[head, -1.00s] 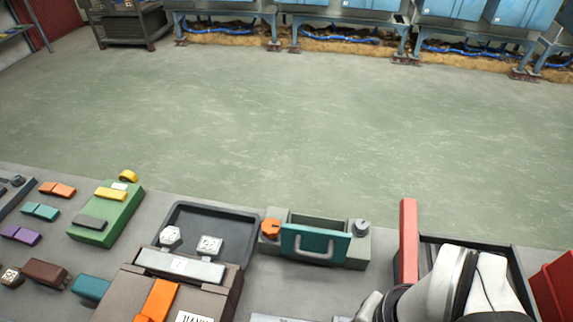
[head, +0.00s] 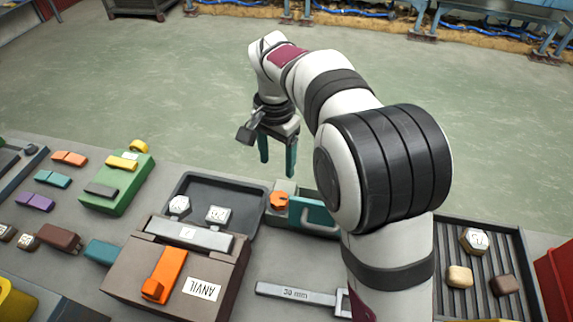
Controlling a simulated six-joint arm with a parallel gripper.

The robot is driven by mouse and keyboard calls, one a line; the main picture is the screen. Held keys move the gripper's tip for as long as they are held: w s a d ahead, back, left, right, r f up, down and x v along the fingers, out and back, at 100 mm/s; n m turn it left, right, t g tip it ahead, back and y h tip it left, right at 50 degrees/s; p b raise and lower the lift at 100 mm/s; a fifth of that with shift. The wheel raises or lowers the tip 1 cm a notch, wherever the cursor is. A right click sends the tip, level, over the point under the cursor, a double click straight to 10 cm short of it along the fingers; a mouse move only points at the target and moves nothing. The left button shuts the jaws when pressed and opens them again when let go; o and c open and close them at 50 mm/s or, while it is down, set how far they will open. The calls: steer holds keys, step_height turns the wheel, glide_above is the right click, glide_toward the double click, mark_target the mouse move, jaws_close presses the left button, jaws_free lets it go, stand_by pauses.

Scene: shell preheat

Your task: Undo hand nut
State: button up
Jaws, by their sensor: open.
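An orange knob-like part (head: 279,200), which looks like a hand nut, sits on the left end of a grey block with a teal front plate (head: 311,214). The plate carries a handle, and my arm hides the block's right side. My gripper (head: 277,168) points down with its two teal fingers apart and empty. In the picture it appears just above the orange part, apart from it; the exact height is hard to tell.
A dark tray (head: 250,187) with two white hex pieces lies left of the block. The brown anvil box (head: 220,285) with an orange lever and a 30 mm wrench (head: 300,292) are in front. A ribbed tray (head: 500,228) stands right. My arm covers the middle right.

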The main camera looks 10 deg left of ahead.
mark_target(279, 198)
step_height(279, 198, down, 13)
steer(key=shift+r, duration=0.1)
stand_by(0.3)
jaws_close()
